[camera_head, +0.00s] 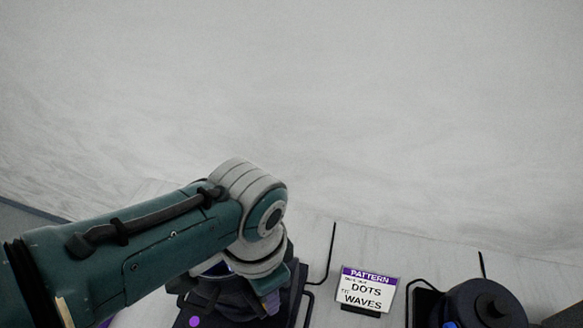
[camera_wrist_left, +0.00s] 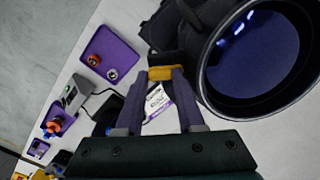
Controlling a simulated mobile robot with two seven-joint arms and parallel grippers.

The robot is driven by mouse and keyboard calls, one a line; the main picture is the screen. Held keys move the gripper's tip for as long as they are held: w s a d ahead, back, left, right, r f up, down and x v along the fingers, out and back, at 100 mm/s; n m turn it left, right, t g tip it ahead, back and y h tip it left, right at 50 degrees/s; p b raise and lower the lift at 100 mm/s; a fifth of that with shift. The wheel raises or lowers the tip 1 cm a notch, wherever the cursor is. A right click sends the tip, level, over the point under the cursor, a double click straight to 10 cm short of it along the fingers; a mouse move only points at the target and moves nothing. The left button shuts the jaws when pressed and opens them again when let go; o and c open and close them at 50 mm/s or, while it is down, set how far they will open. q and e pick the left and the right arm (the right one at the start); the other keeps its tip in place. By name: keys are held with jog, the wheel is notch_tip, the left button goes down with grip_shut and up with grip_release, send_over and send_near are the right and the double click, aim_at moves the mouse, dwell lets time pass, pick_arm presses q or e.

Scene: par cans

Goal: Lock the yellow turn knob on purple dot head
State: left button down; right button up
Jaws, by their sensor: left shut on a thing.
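The purple dot head is a dark lamp body low in the head view, with a purple dot (camera_head: 194,321) on its base. My left arm covers much of it. In the left wrist view its large round dark blue lens (camera_wrist_left: 255,62) fills the upper right. The yellow turn knob (camera_wrist_left: 160,73) sits on the dark bracket beside the lens. My left gripper (camera_wrist_left: 162,76) is shut on this knob, one purple-grey finger on each side. The knob is hidden in the head view. My right gripper is in neither view.
A second dark lamp head (camera_head: 487,305) stands at the lower right. Between the heads is a "PATTERN DOTS WAVES" card (camera_head: 366,291). The left wrist view shows a purple tray (camera_wrist_left: 106,42) with two small round parts, and a grey device (camera_wrist_left: 73,99). Black cables lie on the table.

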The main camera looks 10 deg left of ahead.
pick_arm(q)
jog(key=shift+n, duration=0.5)
jog(key=c, duration=0.5)
grip_release()
